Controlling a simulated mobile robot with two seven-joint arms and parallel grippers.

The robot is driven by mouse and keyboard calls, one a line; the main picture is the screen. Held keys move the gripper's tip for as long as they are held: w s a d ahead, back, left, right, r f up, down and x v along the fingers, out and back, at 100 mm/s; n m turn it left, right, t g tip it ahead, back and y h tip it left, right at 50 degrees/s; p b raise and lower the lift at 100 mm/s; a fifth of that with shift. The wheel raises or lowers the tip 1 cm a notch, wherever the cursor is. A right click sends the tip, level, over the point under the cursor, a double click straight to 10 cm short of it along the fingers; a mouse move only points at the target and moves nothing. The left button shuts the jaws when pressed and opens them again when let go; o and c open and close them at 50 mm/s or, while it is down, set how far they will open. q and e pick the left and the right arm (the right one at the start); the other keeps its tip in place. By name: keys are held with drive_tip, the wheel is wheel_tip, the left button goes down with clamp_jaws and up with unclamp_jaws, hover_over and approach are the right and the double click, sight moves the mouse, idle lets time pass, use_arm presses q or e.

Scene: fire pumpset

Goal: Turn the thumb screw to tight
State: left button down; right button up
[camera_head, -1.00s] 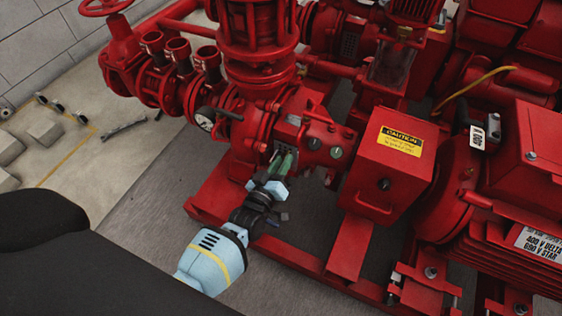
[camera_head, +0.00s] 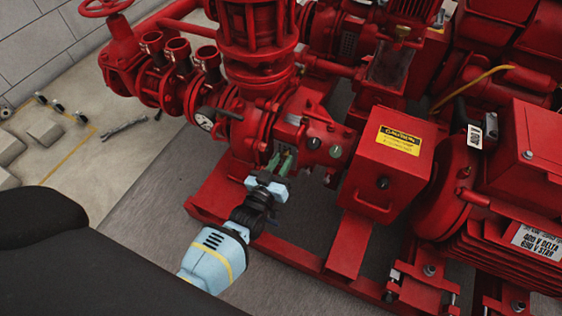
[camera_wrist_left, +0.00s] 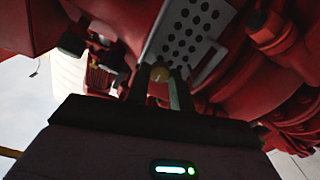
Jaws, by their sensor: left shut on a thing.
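The thumb screw (camera_wrist_left: 159,74) shows in the left wrist view as a small, dull brass-coloured round piece between my fingertips. My left gripper (camera_head: 282,158) reaches the front of the red pump casing (camera_head: 258,128) in the head view. Its two greenish fingers also show in the left wrist view (camera_wrist_left: 160,88), shut on the thumb screw from both sides. In the head view the fingers hide the screw. How far it is turned cannot be told. My right gripper is in neither view.
A perforated grey plate (camera_wrist_left: 187,33) sits close beside the fingers. A red box with a yellow caution label (camera_head: 390,165) stands to the right of the gripper. A red base rail (camera_head: 290,252) runs below. Open floor (camera_head: 130,175) lies to the left.

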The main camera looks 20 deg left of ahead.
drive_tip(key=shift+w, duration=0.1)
use_arm(q)
drive_tip(key=c, duration=1.2)
unclamp_jaws()
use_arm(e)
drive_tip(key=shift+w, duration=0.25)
use_arm(q)
drive_tip(key=shift+a, duration=0.1)
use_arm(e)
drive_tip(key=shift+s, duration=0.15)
